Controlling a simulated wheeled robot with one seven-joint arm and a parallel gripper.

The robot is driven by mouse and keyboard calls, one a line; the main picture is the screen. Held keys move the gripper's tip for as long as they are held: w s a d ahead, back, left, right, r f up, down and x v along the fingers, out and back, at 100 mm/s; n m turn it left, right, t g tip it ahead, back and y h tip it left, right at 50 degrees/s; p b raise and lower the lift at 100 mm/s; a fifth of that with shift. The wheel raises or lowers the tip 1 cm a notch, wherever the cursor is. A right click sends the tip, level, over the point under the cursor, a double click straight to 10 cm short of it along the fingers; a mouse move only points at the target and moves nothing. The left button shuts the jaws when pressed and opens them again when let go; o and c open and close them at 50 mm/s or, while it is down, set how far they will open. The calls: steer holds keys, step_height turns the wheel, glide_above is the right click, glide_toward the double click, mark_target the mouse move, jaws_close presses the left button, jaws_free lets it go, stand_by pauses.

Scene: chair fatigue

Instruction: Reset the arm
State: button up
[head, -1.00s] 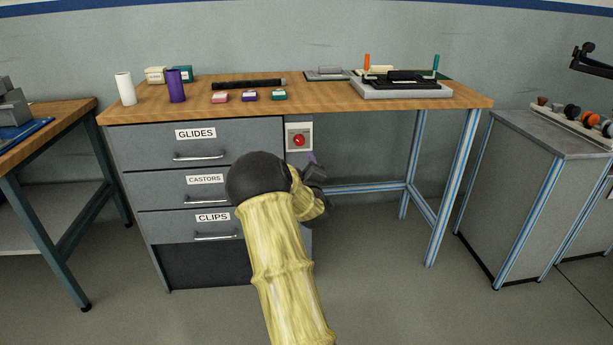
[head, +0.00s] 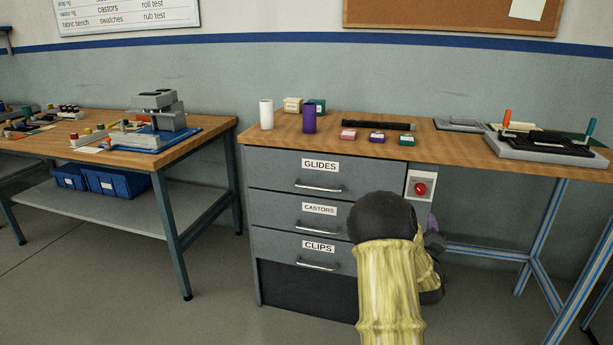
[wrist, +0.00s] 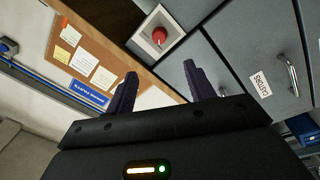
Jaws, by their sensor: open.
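My arm, in a yellow sleeve with a dark rounded joint, rises in front of the drawer unit in the head view. My gripper (wrist: 160,92) is open in the wrist view, with two dark fingers apart and nothing between them. In the head view the gripper is mostly hidden behind my arm; only a small purple part shows. A red button on a white plate (head: 420,187) is fixed beside the top drawer. It also shows beyond the fingers in the wrist view (wrist: 159,36), apart from them.
The wooden bench (head: 350,140) holds cylinders, small boxes, a black bar (head: 378,125) and a black-and-grey fixture (head: 545,148). Closed drawers (head: 318,177) are labelled GLIDES, CASTORS and CLIPS. A second bench (head: 215,128) stands left, with blue bins (head: 100,180) below. Floor between the benches is clear.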

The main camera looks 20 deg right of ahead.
steer(key=s+a+f+m+g+y, duration=0.2)
steer(key=a, duration=0.5)
steer(key=s+a+f+m+g+y, duration=0.2)
steer(key=a+g, duration=0.1)
steer(key=a, duration=0.3)
steer(key=s+a+f+m+g+y, duration=0.1)
steer(key=s+a+f+g+y, duration=0.1)
steer(key=a, duration=0.5)
steer(key=s+a+g+y, duration=0.4)
steer(key=s+a+g, duration=0.2)
steer(key=s+a, duration=1.05)
steer(key=w+p+v, duration=0.2)
steer(key=p+v, duration=1)
steer(key=w+r+p+v, duration=0.1)
steer(key=w+p+v, duration=0.2)
steer(key=p+v, duration=0.8)
steer(key=w+r+p+v, duration=0.1)
steer(key=w+p+v, duration=0.2)
steer(key=p+v, duration=0.9)
steer(key=r+p, duration=0.1)
steer(key=p, duration=0.1)
steer(key=shift+g+p, duration=0.3)
steer(key=shift+w, duration=0.1)
